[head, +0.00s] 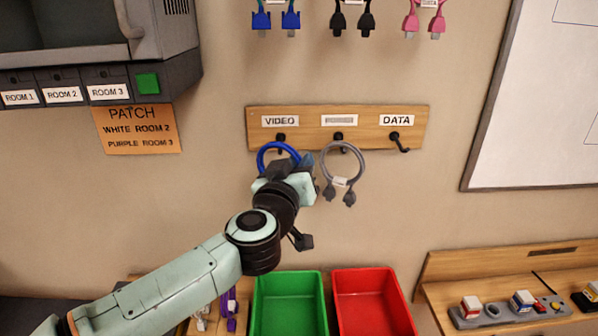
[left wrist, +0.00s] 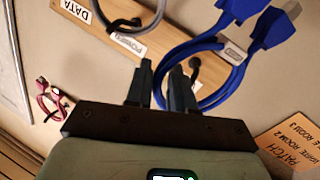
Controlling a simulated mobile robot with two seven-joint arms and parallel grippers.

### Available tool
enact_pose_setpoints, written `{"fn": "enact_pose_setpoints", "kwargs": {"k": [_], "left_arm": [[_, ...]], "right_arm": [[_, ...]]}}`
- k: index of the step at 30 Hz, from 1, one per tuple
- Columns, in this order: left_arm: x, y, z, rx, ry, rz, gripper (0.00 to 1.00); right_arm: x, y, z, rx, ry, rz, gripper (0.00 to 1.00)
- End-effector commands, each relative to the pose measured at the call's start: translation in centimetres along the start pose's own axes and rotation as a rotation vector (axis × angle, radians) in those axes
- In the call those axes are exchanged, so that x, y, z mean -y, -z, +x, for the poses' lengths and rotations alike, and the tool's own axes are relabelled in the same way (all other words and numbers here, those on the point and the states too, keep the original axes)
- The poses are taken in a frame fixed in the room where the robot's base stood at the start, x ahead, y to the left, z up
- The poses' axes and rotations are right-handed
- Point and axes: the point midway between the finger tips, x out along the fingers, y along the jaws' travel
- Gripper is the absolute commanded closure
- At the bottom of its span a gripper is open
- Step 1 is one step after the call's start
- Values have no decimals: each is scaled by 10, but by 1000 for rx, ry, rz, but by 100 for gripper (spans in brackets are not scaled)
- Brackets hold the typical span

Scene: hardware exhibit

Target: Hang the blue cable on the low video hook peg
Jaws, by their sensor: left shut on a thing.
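The blue cable (head: 262,157) is a loop in front of the board's VIDEO peg (head: 281,138). My left gripper (head: 289,171) is shut on one side of the loop. In the left wrist view the blue cable (left wrist: 272,29) passes between the fingertips (left wrist: 160,88), its two blue plugs hanging free with a white tag. The dark VIDEO peg (left wrist: 194,64) shows inside the loop's outline there; I cannot tell whether the cable rests on it. My gripper hides part of the loop in the head view. My right gripper is not in view.
A grey cable (head: 355,158) hangs on the middle peg, close right of my gripper. The DATA peg (head: 400,143) is empty. Blue, black and pink cables (head: 424,22) hang above. Green (head: 262,300) and red (head: 345,305) bins stand below. A grey cabinet (head: 180,70) is upper left.

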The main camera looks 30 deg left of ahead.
Motion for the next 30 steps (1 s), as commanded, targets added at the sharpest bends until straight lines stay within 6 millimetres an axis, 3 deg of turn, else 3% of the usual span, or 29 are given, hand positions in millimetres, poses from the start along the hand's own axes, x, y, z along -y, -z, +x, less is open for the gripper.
{"fn": "enact_pose_setpoints", "kwargs": {"k": [20,30], "left_arm": [[14,0,39,0,1,0,100],[21,-12,50,0,1,1,100]], "right_arm": [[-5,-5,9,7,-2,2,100],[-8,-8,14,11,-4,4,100]]}}
